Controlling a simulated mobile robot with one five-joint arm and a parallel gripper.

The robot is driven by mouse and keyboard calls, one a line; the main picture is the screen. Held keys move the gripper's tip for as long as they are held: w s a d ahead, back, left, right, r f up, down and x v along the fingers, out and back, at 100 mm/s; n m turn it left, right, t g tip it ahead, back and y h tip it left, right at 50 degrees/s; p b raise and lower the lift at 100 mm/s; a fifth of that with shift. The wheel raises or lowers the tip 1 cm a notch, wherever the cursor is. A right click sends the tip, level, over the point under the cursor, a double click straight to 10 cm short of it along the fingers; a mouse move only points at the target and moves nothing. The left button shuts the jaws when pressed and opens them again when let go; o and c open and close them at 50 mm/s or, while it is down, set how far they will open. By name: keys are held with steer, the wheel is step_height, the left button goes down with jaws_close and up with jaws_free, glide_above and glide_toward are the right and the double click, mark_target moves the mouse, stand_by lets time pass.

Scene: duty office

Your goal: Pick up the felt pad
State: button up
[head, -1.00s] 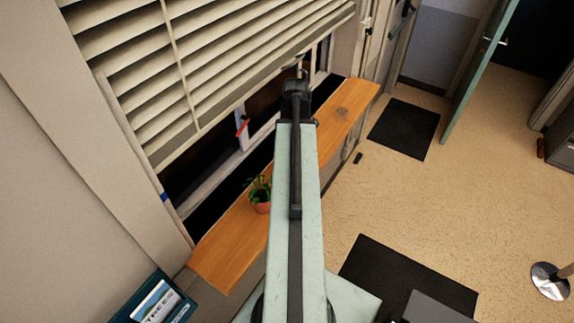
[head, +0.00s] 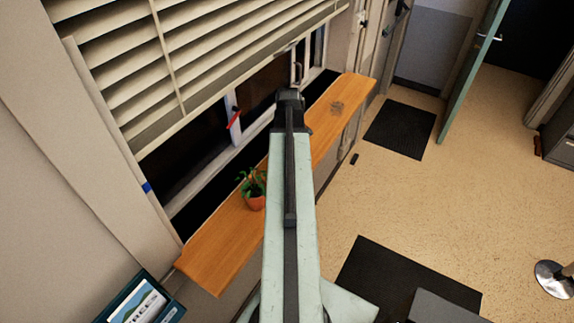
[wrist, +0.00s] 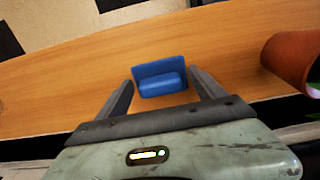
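The felt pad appears to be the blue block with a flat back part (wrist: 160,82) on the wooden shelf (wrist: 75,85) in the wrist view. My gripper (wrist: 161,76) is open, with one finger on each side of the blue pad. The fingers look apart from it, and I cannot tell how high they are above the shelf. In the head view my gripper (head: 289,97) is over the shelf (head: 225,240), and my arm hides the pad.
A terracotta plant pot (wrist: 292,60) stands on the shelf right of the pad in the wrist view; the plant (head: 254,190) also shows in the head view. A window with a blind (head: 190,60) borders the shelf. Floor mats (head: 400,128) lie to the right.

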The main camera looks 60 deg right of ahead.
steer(key=c, duration=1.3)
step_height(320, 180, up, 10)
steer(key=p, duration=1)
steer(key=shift+r, duration=0.15)
steer(key=o, duration=0.7)
steer(key=c, duration=0.5)
steer(key=shift+f, duration=0.2)
